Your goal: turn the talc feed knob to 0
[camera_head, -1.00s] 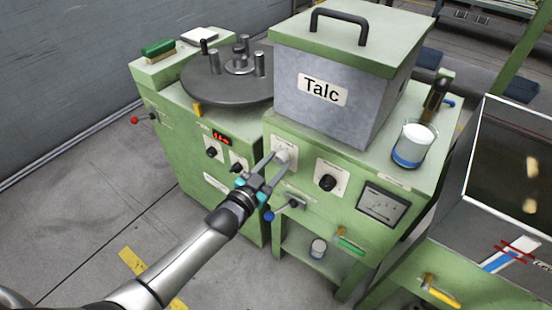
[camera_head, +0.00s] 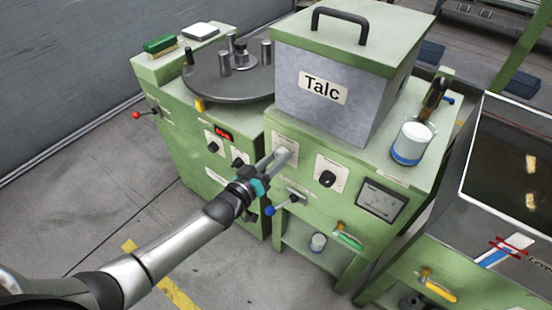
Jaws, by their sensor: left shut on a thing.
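The grey box marked Talc (camera_head: 335,100) with a green lid stands on the green machine. Below it on the front are two pale plates. My left gripper (camera_head: 280,157) is shut on the knob at the left plate (camera_head: 292,147). The fingers cover most of that knob, so its pointer and setting cannot be read. A black knob (camera_head: 327,179) on the right plate is untouched. The plate lettering is too small to read. My right gripper is not in view.
A blue-handled lever (camera_head: 271,210) sits just below my left gripper. A dial meter (camera_head: 381,201) and a green-handled valve (camera_head: 348,240) are to the right. A beaker of white powder (camera_head: 411,142) stands on top. The turntable (camera_head: 225,85) has upright pegs. Floor at left is clear.

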